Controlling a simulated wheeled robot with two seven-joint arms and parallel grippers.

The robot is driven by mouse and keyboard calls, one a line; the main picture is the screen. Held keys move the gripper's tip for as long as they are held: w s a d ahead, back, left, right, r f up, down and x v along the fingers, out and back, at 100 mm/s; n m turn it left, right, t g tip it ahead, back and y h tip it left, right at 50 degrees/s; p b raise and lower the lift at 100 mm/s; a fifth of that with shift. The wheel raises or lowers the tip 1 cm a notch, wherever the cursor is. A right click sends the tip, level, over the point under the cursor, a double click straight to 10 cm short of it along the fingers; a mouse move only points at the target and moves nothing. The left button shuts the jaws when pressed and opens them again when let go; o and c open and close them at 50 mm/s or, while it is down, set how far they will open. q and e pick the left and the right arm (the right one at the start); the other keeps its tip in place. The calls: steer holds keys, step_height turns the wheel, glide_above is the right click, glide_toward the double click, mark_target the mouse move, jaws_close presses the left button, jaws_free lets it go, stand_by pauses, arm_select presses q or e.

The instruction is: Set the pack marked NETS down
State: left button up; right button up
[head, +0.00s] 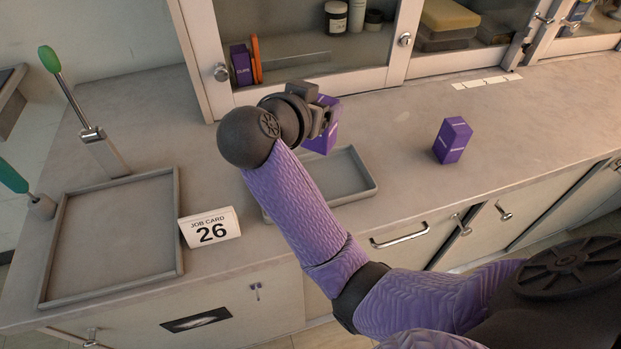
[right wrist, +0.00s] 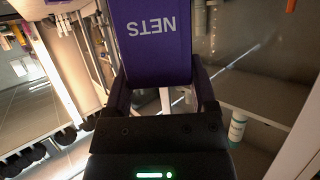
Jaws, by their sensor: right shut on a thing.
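My right gripper (head: 322,118) is shut on a purple pack (head: 326,142), held up over the worktop in front of the cabinet. In the right wrist view the pack (right wrist: 153,45) sits between the two fingers, and its face reads NETS, upside down in that picture. In the head view the pack appears just beyond the small grey tray (head: 371,183), partly hidden by the gripper. I cannot tell its exact height. My left gripper is not in view.
Another purple pack (head: 453,140) stands on the worktop at the right. A large empty tray (head: 177,225) and job card 26 (head: 210,228) are at the left. A purple box (head: 241,66) stands inside the glass-fronted cabinet. The worktop between small tray and right pack is clear.

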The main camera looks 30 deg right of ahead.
mark_target(321, 144)
step_height(321, 144, down, 10)
steer(key=b, duration=0.6)
steer(key=shift+a+f, duration=0.15)
steer(key=shift+f, duration=0.1)
steer(key=shift+r, duration=0.25)
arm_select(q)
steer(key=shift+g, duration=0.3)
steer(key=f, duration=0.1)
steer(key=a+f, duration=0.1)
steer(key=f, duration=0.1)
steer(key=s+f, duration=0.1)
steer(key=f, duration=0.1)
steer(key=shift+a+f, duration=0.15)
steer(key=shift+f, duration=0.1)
arm_select(e)
steer(key=shift+w+f, duration=0.1)
